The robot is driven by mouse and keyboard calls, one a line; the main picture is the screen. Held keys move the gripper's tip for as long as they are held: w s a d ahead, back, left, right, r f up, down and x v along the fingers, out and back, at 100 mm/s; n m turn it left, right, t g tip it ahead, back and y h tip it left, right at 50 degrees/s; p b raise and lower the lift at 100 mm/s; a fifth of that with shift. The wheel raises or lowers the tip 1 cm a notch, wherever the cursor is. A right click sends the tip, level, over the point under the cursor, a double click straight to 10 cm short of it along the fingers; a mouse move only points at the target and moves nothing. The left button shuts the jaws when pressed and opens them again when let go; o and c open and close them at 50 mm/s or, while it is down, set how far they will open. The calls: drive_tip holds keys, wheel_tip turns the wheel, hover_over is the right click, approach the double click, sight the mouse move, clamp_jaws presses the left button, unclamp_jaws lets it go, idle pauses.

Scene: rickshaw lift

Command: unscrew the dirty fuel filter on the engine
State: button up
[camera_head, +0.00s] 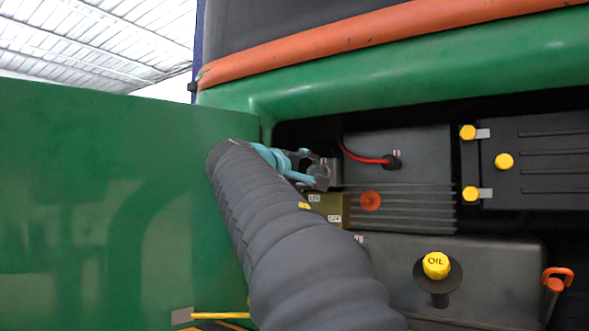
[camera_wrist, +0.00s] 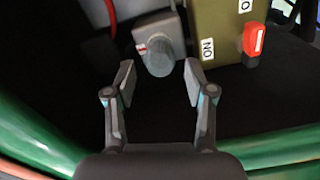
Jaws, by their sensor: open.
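A grey rounded cylinder, which looks like the fuel filter (camera_wrist: 158,57), hangs from a light grey block (camera_wrist: 155,28) in the wrist view. A small red and white mark shows beside it. I cannot tell from its surface how dirty it is. My gripper (camera_wrist: 160,82) is open and empty, its fingertips on either side of the cylinder's end and seemingly apart from it. In the head view my gripper (camera_head: 322,176) is inside the engine bay at the grey block (camera_head: 335,170), and it and my arm hide the filter.
An olive box (camera_head: 333,207) sits beside the block; its red switch (camera_wrist: 254,40) shows in the wrist view. A red cable (camera_head: 360,157), yellow oil cap (camera_head: 436,265) and orange handle (camera_head: 558,276) lie right. Green bodywork (camera_head: 90,200) closes the left; a green rim (camera_head: 420,75) runs above.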

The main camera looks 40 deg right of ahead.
sight(312, 172)
drive_tip(key=p+x, duration=0.1)
drive_tip(key=x, duration=0.3)
drive_tip(key=shift+d+r, duration=0.1)
drive_tip(key=m+b, duration=0.1)
drive_tip(key=m, duration=0.1)
drive_tip(key=shift+f+m+b, duration=0.4)
drive_tip(key=m+b, duration=0.4)
drive_tip(key=m, duration=0.1)
drive_tip(key=shift+w, duration=0.1)
drive_tip(key=m+b, duration=0.2)
drive_tip(key=m, duration=0.3)
drive_tip(key=m+b, duration=0.1)
drive_tip(key=m, duration=0.1)
drive_tip(key=shift+r, duration=0.25)
drive_tip(key=c, duration=0.9)
